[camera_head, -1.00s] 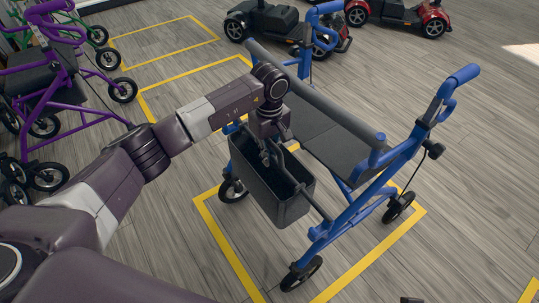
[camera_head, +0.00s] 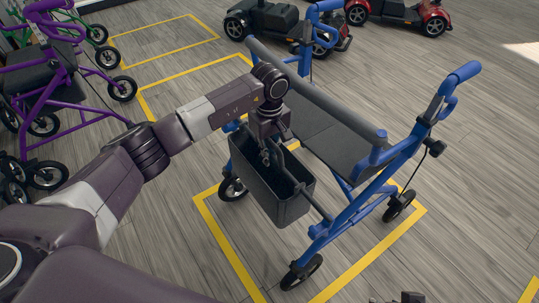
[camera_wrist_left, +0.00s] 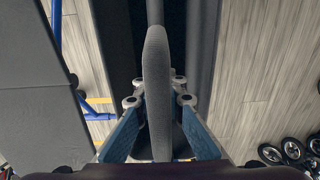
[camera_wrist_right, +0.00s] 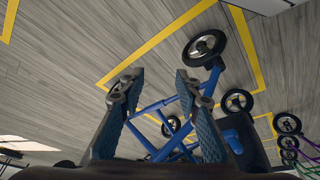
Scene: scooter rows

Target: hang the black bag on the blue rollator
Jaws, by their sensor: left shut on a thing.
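The black bag (camera_head: 284,208) is an open-topped, box-like bag at the near side of the blue rollator (camera_head: 345,220). It hangs upright beside a dark bar of the rollator, below the seat. My left gripper (camera_head: 268,155) is above the bag's opening, shut on its handle. In the left wrist view the grey handle (camera_wrist_left: 157,90) runs between the fingers (camera_wrist_left: 158,110). I cannot tell whether the bag's weight rests on the bar. My right gripper (camera_wrist_right: 155,80) is open and empty, with the rollator's blue frame beyond it; only its tip shows in the head view (camera_head: 408,298).
A purple rollator (camera_head: 50,95) stands at the left, with a green one (camera_head: 98,36) behind it. Black (camera_head: 265,22) and red (camera_head: 405,12) scooters stand at the back. Yellow lines (camera_head: 232,255) mark the floor bays. Floor at the right is clear.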

